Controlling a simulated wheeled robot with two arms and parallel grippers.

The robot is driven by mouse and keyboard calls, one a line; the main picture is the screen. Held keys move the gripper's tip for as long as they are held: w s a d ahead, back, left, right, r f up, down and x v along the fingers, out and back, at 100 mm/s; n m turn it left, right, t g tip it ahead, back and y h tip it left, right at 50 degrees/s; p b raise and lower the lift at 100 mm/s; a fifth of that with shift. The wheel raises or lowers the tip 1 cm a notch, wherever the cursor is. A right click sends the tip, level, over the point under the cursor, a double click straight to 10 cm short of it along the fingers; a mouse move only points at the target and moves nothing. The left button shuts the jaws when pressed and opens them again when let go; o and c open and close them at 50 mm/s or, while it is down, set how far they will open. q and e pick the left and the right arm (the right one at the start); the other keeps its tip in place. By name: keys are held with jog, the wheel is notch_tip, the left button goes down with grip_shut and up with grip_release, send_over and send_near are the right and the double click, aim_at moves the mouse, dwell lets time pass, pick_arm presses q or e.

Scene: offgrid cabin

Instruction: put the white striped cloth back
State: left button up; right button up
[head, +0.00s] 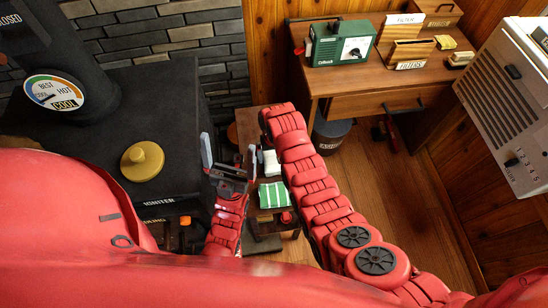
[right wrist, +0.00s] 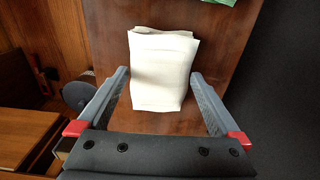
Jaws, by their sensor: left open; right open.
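A folded white cloth (right wrist: 162,70) lies on a brown wooden surface (right wrist: 215,60) in the right wrist view; stripes on it are hard to make out. In the head view only part of the white cloth (head: 271,163) shows, beside my right arm. My right gripper (right wrist: 159,75) is open, with its fingers to either side of the cloth's near part; whether they touch it I cannot tell. In the head view the right gripper is hidden by its arm. My left gripper (head: 228,155) is open and empty, fingers up, to the left of the small stand.
A green-and-white striped cloth (head: 273,195) lies near the white one. A black stove (head: 185,110) with a yellow knob (head: 142,161) stands at the left. A desk (head: 345,85) with a green box (head: 341,43) stands at the back.

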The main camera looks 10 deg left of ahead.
aim_at(274, 158)
notch_tip(274, 158, up, 6)
jog(key=shift+r+b, duration=0.25)
jog(key=shift+b, duration=0.3)
jog(key=r+p, duration=0.1)
jog(key=r, duration=0.1)
jog(key=r+p, duration=0.1)
jog(key=shift+s+d+r, duration=0.1)
jog(key=shift+s+r, duration=0.1)
jog(key=shift+r, duration=0.15)
